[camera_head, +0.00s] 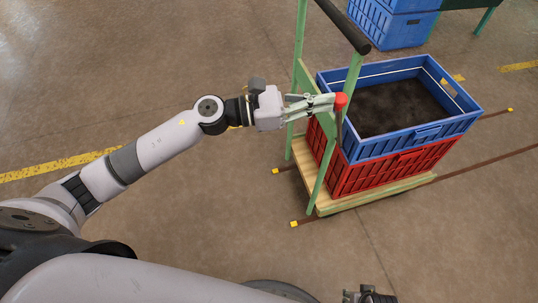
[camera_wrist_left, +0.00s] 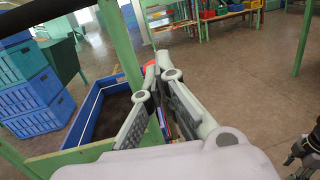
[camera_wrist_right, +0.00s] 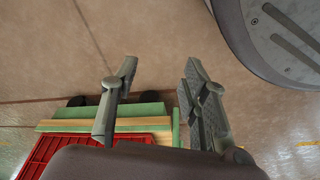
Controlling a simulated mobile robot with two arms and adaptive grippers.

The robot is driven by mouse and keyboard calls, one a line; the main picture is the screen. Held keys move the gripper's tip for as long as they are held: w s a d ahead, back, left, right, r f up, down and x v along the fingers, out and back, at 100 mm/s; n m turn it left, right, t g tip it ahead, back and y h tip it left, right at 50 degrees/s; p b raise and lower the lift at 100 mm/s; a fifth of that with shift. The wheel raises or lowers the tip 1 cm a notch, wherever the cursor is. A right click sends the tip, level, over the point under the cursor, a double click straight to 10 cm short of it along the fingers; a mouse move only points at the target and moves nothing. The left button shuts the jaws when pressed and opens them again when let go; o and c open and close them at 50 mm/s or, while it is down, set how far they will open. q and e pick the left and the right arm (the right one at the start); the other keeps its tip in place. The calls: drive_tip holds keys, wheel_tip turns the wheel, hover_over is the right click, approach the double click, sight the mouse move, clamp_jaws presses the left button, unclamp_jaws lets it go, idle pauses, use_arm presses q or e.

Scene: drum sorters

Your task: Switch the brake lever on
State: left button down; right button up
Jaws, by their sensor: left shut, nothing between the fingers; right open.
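The brake lever has a red knob (camera_head: 340,101) and stands by the green handle frame of the cart. My left gripper (camera_head: 331,103) is shut and empty, with its fingertips right at the red knob. I cannot tell whether they touch it. In the left wrist view the closed fingers (camera_wrist_left: 150,72) hide most of the knob, and only a bit of red shows behind the tips. My right gripper (camera_head: 368,297) is low at the bottom edge of the head view. In the right wrist view its fingers (camera_wrist_right: 158,75) are apart and empty.
The wooden cart (camera_head: 400,192) carries a red crate (camera_head: 395,170) with a blue crate (camera_head: 420,136) of dark material on top. Its black push bar (camera_head: 343,25) is above my left gripper. Dark rails (camera_head: 490,168) run along the floor. Blue crates (camera_head: 392,27) stand behind.

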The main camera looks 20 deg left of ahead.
use_arm(q)
drive_tip(key=shift+w+d+r+p, duration=0.7)
drive_tip(key=shift+d+r+p, duration=0.1)
drive_tip(key=shift+d, duration=0.2)
use_arm(e)
drive_tip(key=s+f, duration=0.3)
drive_tip(key=f, duration=0.2)
drive_tip(key=shift+s+d+f, duration=0.15)
drive_tip(key=shift+s+d, duration=0.15)
drive_tip(key=shift+d, duration=0.15)
